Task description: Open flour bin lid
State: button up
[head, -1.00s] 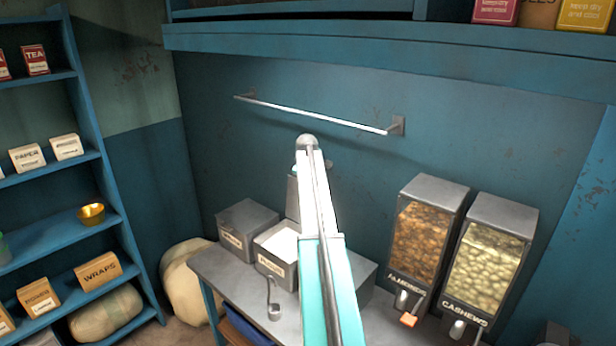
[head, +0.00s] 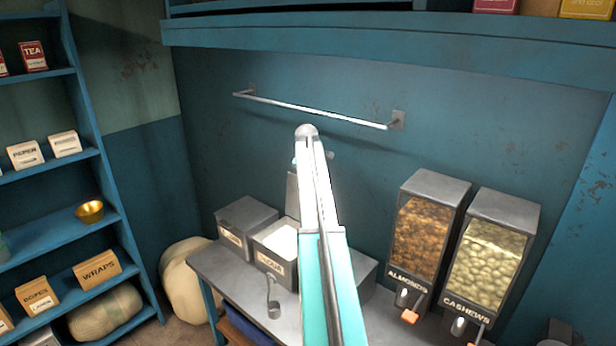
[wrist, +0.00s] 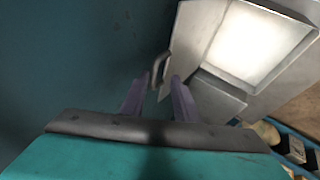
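In the head view, grey metal bins stand on the counter. The left bin (head: 246,222) is closed, with a label too small to read. The middle bin (head: 281,269) is open and holds white contents; its label is not sharp enough to be sure of. Another bin (head: 366,274) is partly hidden by my arm. A grey panel (head: 292,192), like a raised lid, stands behind the middle bin.
A metal scoop (head: 272,298) lies at the counter's front. Almond (head: 421,234) and cashew (head: 492,252) dispensers stand to the right. A rail (head: 310,110) crosses the wall above the bins, under an overhead shelf (head: 390,44). Blue shelves (head: 60,230) stand at left.

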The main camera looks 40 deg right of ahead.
jog(key=b+v, duration=0.3)
jog(key=v, duration=0.7)
jog(key=shift+s, duration=0.15)
jog(key=shift+f, duration=0.1)
